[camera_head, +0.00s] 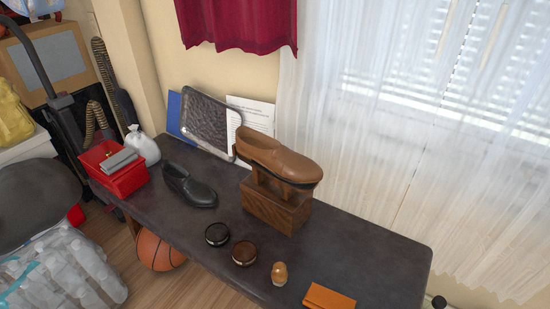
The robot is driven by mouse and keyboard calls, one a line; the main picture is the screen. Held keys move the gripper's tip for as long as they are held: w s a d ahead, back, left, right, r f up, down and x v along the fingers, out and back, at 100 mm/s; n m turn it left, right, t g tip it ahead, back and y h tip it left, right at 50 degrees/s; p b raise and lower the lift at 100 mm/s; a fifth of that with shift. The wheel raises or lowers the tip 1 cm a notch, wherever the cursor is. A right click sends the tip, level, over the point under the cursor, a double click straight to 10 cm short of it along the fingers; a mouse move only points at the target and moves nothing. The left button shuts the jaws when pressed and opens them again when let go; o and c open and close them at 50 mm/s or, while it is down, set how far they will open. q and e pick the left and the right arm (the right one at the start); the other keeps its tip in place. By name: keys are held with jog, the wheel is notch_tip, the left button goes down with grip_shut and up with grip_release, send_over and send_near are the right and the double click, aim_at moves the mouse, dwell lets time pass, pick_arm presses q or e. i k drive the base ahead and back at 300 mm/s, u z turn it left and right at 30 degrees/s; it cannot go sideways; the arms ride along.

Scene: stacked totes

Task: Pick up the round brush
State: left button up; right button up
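The round brush (279,273) appears to be the small tan, knob-shaped thing standing upright near the front edge of the dark table (380,262). Its bristles are too small to make out. It stands between a round tin with a brown top (244,253) on its left and an orange folded cloth (328,297) on its right, apart from both. Neither of my grippers shows in the head view.
A brown shoe (275,157) sits on a wooden stand (274,207) behind the tins. A black tin (217,234), black shoe (189,186) and red box (118,171) lie farther left. The table's right end is clear. A basketball (158,251) lies below.

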aim_at(280, 276)
jog(key=z, duration=2.2)
jog(key=k, duration=0.6)
jog(key=u, duration=1.3)
jog(key=i, duration=0.5)
jog(key=z, duration=0.05)
